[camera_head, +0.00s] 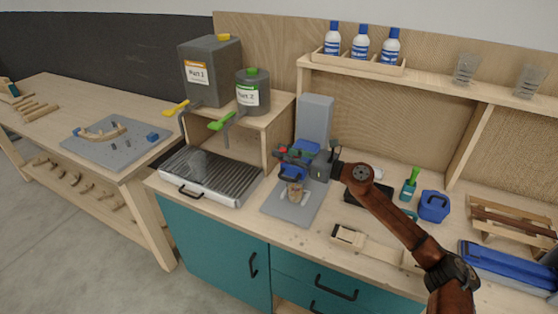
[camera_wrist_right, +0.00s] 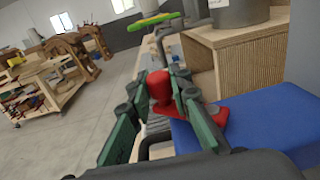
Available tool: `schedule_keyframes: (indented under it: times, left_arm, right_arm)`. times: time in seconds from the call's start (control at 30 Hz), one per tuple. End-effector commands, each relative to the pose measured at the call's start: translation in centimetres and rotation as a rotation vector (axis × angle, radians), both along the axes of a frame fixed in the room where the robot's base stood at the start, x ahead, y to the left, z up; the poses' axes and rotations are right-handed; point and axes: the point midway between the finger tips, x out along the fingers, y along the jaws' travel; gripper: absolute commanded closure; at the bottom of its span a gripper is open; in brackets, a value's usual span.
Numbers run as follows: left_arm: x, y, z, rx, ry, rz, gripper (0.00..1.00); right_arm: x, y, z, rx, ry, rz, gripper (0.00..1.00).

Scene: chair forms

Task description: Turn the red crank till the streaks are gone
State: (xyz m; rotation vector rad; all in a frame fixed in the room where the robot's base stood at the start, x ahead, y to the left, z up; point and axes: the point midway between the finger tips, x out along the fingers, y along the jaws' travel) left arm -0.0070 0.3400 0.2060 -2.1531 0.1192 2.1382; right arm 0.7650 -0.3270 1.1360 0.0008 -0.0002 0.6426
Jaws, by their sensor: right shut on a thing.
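The red crank (camera_wrist_right: 208,128) sits on the blue top of the mixing stand, and its upright red knob (camera_wrist_right: 160,88) is between the fingers of my right gripper (camera_wrist_right: 157,98). My right gripper is shut on the knob. In the head view my right gripper (camera_head: 288,155) reaches the stand from the right, and only a little of the red crank (camera_head: 283,150) shows. A cup (camera_head: 296,191) with tan contents stands below the blue head, partly covered by blue parts. Streaks in it are too small to tell. My left gripper is not in view.
A grey ridged tray (camera_head: 212,178) stands left of the stand. The Part 1 canister (camera_head: 208,75) and Part 2 pot (camera_head: 252,95) stand on a shelf behind it. A blue tub (camera_head: 433,206) and a wooden brush (camera_head: 348,237) lie right of it.

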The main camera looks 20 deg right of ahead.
Motion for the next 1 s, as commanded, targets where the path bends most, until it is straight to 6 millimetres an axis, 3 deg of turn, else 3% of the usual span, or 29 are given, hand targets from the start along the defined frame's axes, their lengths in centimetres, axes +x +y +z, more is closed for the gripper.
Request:
schedule_keyframes:
  times: [0.03,0.37,0.67,1.0]
  left_arm:
    - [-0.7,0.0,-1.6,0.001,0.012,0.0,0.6]
    - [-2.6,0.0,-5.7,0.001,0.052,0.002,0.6]
    - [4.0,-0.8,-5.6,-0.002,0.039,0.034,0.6]
    - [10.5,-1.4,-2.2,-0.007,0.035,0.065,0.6]
  right_arm:
    - [0.1,-0.1,-1.2,-0.001,0.004,0.027,1.0]
    - [-1.0,-0.3,-0.9,-0.001,0.005,0.241,1.0]
    - [-1.9,-0.7,-0.8,0.0,0.005,0.426,1.0]
    - [-2.7,-1.2,-0.7,-0.001,0.004,0.602,1.0]
